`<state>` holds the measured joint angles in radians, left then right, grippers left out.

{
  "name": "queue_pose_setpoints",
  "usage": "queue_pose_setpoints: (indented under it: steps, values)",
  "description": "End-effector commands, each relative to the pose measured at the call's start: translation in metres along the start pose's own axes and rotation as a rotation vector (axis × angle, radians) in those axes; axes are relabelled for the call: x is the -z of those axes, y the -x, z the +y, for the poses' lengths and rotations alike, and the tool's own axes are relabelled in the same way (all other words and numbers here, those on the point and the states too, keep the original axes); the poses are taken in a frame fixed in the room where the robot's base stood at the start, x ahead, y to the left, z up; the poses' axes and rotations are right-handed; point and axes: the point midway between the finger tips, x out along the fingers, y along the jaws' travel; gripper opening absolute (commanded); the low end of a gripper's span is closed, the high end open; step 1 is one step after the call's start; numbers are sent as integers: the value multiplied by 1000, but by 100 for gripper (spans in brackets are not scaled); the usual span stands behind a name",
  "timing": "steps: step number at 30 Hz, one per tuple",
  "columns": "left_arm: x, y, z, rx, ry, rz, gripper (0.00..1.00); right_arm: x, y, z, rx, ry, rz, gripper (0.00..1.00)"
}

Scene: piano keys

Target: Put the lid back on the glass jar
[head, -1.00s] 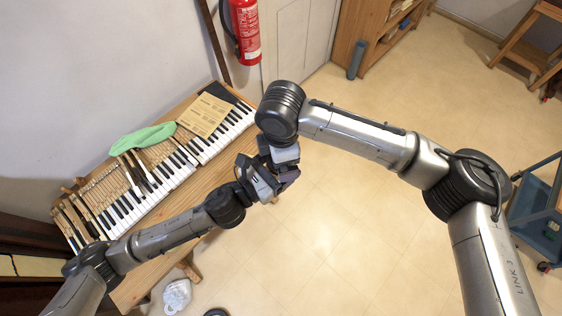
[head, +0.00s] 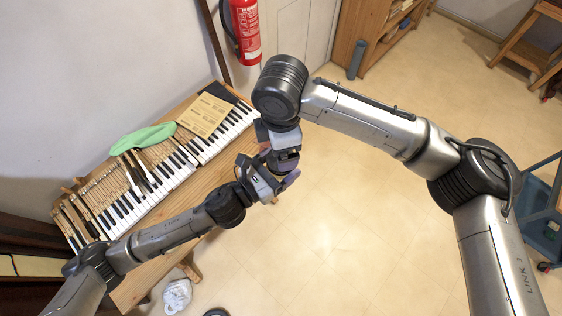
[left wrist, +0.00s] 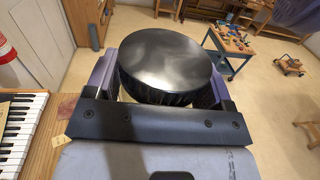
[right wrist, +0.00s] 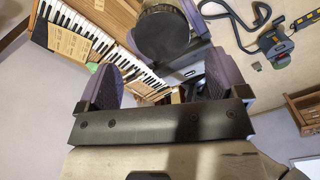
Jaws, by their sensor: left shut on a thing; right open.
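A round black lid (left wrist: 165,57) with a ribbed rim fills the space between my left gripper's fingers (left wrist: 165,75) in the left wrist view. A pale, glassy strip of the jar (left wrist: 126,97) shows just under the rim; most of the jar is hidden. My left gripper is shut on the jar. I cannot tell whether the lid is fully seated. In the right wrist view the lid (right wrist: 160,33) is beyond the open, empty fingers of my right gripper (right wrist: 163,70), apart from them. In the head view my right gripper (head: 284,165) is close beside my left gripper (head: 268,183).
A piano keyboard on a wooden bench (head: 205,185) runs along the wall, with a green cloth (head: 142,138) and a paper sheet (head: 204,115) on it. A fire extinguisher (head: 245,30) hangs on the wall. The floor (head: 350,220) right of the bench is open.

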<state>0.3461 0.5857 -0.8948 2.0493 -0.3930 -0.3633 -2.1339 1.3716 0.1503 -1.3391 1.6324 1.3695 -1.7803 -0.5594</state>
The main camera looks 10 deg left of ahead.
Motion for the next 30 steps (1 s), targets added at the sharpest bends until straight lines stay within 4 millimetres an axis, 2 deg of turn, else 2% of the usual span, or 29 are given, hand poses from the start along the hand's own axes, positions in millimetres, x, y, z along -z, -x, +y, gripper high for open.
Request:
queue_pose_setpoints:
  steps: [5, 12, 16, 21, 30]
  values:
    - [-2, 0, 0, 1, 0, -3, 10, -9, 37, 8, -51, 33, -52, 92]
    - [-1, 0, 0, 1, 0, -3, 10, -1, 30, -1, 8, 367, -4, 92]
    - [-1, 0, 0, 1, -1, -3, 10, 1, 30, -2, 12, 485, 8, 92]
    - [-1, 0, 0, 1, -1, -3, 10, 1, 30, -2, 10, 560, 10, 92]
    - [-1, 0, 0, 1, -1, -3, 10, 1, 29, -2, 10, 572, 9, 92]
